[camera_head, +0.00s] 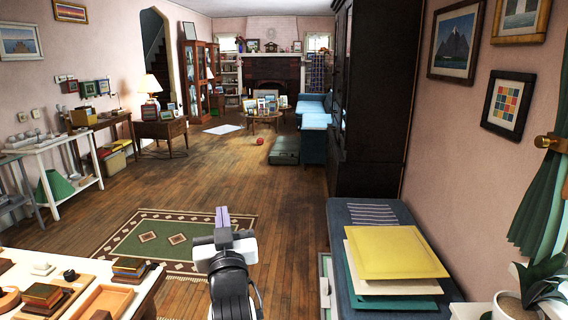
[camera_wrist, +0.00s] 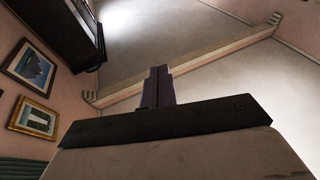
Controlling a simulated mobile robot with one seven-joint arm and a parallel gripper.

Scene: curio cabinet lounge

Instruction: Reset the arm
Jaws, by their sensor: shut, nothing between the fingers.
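My arm stands at the lower middle of the head view with my gripper (camera_head: 222,218) pointing up, in front of the green rug. The two fingers are together with nothing between them. In the wrist view my gripper (camera_wrist: 158,72) also shows shut and empty, seen against the ceiling and a beam. Nothing touches the fingers.
A table (camera_head: 150,290) with small boxes and trays is at the lower left. A blue bench (camera_head: 385,212) with stacked coloured boards (camera_head: 398,252) is at the right, beside a tall dark cabinet (camera_head: 375,100). The wooden floor (camera_head: 250,175) between is largely clear.

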